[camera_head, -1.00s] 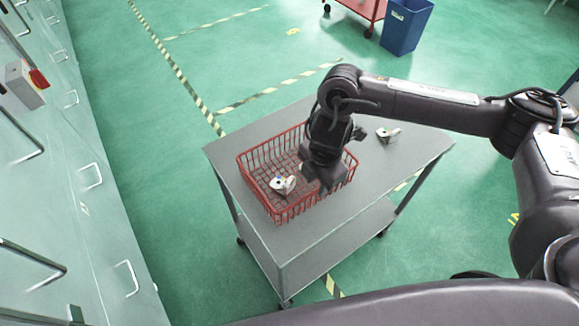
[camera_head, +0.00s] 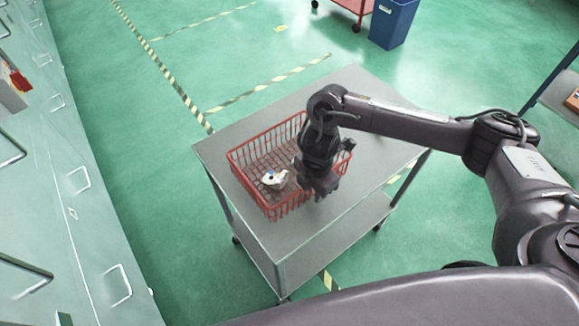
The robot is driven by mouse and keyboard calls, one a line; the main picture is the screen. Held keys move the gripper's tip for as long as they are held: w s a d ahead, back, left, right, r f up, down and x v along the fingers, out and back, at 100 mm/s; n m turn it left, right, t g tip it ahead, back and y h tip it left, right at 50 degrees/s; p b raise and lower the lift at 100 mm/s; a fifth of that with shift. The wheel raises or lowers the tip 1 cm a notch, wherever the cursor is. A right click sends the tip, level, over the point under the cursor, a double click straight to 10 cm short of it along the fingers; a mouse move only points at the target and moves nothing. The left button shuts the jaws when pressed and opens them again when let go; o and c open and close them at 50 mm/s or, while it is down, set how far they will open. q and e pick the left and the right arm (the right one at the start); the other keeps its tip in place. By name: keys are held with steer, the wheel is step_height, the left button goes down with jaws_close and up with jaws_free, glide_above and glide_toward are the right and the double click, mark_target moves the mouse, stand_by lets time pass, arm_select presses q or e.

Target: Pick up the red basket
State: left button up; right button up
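The red basket (camera_head: 248,187), made of wire, stands upright on the top of a grey cart (camera_head: 352,88). My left gripper is out of view.
A blue bin (camera_head: 393,24) and a red cart (camera_head: 357,8) stand at the back. Cabinets with handles (camera_head: 75,180) line the left side. A shelf (camera_head: 560,95) is at the right edge. Green floor is free behind the cart.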

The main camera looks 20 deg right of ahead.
jaws_close()
steer(key=shift+w+r, duration=0.1)
steer(key=shift+r, duration=0.1)
stand_by(0.3)
